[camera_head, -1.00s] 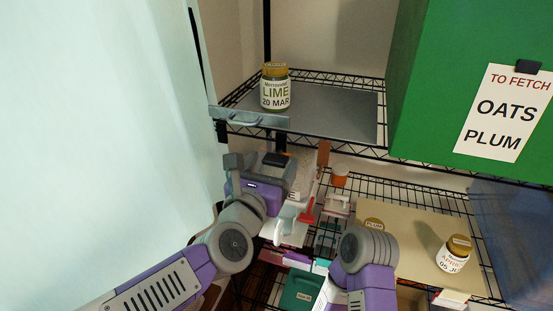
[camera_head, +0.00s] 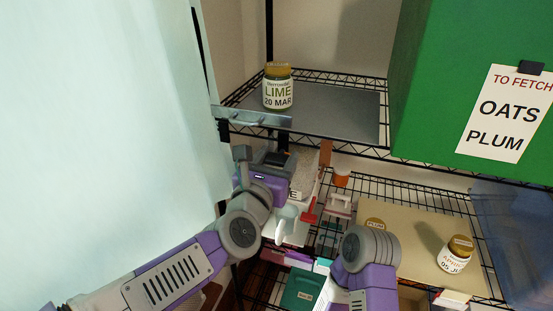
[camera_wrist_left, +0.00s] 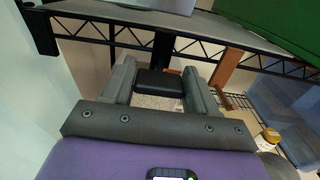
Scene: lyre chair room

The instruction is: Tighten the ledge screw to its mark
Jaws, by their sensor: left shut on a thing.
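My left gripper (camera_head: 264,160) is raised under the left end of the upper shelf, just below the grey metal ledge (camera_head: 250,117). In the left wrist view, the two fingers of my left gripper (camera_wrist_left: 160,88) are closed around a dark block (camera_wrist_left: 159,83). This block looks like the head of the ledge screw, but its shaft and any mark are not readable. A black upright stands right behind it. My right arm shows at the lower middle, with its gripper out of view.
A lime jar (camera_head: 278,87) stands on the upper shelf (camera_head: 340,112) close behind the ledge. A large green box (camera_head: 440,60) is at the right. An apricot jar (camera_head: 456,254) stands on the lower board (camera_head: 420,225). A pale panel (camera_head: 100,110) fills the left.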

